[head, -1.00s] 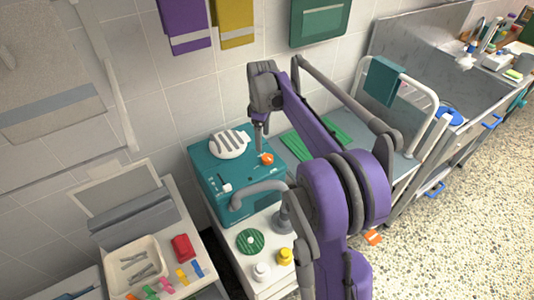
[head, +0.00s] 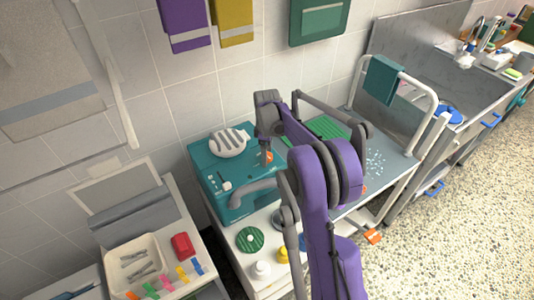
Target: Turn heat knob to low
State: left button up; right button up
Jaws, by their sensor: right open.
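The teal machine (head: 208,175) stands on a white cabinet against the tiled wall. A white striped piece (head: 229,143) sits on its top. The orange knob (head: 268,156) is on the machine's top, to the right of the striped piece. My right gripper (head: 266,152) is open, pointing down right at the orange knob and partly covering it. I cannot tell if the fingers touch the knob. Any heat marks around the knob are too small to read. My left gripper is not in view.
A grey table with a green striped mat (head: 323,129) stands right of the machine. A green striped disc (head: 250,240) and small bottles (head: 260,270) stand in front. A white tray (head: 136,263) and a red item (head: 182,246) lie at the lower left.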

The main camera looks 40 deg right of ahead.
grip_shut()
dwell(0.5)
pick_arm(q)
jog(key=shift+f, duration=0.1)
pick_arm(e)
jog(key=shift+f+m, duration=0.1)
jog(key=shift+m, duration=0.2)
jog(key=m+b, duration=0.1)
jog(key=m, duration=0.2)
jog(key=shift+m, duration=0.3)
jog(key=m+b, duration=0.1)
jog(key=m, duration=0.3)
jog(key=shift+m, duration=0.3)
jog(key=m, duration=0.4)
jog(key=shift+b, duration=0.3)
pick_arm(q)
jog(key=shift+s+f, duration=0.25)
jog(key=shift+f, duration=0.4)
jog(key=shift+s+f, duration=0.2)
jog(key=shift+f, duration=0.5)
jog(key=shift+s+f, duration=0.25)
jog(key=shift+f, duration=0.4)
pick_arm(e)
jog(key=shift+m, duration=2.5)
pick_arm(q)
jog(key=shift+b, duration=0.3)
